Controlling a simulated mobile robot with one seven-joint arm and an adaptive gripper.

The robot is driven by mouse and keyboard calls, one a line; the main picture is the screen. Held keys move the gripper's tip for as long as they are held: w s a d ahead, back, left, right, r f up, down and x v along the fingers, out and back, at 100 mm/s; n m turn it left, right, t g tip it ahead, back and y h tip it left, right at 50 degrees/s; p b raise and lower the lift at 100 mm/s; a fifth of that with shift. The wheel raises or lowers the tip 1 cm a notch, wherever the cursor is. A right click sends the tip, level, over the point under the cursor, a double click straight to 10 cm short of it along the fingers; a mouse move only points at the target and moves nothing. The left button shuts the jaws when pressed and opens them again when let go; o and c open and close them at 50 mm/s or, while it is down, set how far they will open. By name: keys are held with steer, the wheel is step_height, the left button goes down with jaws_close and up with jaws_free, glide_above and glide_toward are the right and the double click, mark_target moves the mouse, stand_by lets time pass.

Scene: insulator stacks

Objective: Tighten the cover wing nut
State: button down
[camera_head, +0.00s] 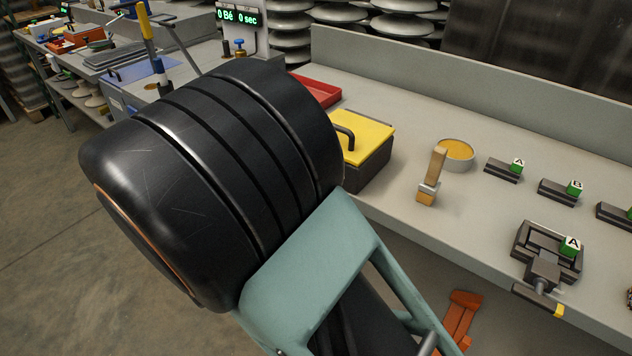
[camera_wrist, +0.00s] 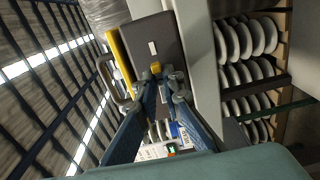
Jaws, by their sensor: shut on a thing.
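In the wrist view, my gripper (camera_wrist: 167,80) has its two blue fingers drawn together at the tips, in front of the side of a dark box (camera_wrist: 156,25). A small yellowish piece (camera_wrist: 156,68) shows at the tips. It appears to be the wing nut held there, but it is too small to see its wings or thread. The box has a yellow cover (camera_wrist: 121,62) with a dark handle (camera_wrist: 107,78). The head view also shows the cover (camera_head: 372,138) on the box (camera_head: 372,172). My black arm link hides my gripper there.
A brush (camera_head: 431,178), a round tin with yellow contents (camera_head: 456,154) and tagged blocks (camera_head: 504,169) stand on the grey bench. A clamp tagged A (camera_head: 546,262) sits at its front edge. A red tray (camera_head: 319,90) lies behind the box.

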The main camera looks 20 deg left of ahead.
steer(key=shift+d, duration=0.1)
steer(key=c, duration=2.1)
jaws_free()
steer(key=shift+s, duration=0.1)
steer(key=v, duration=1.2)
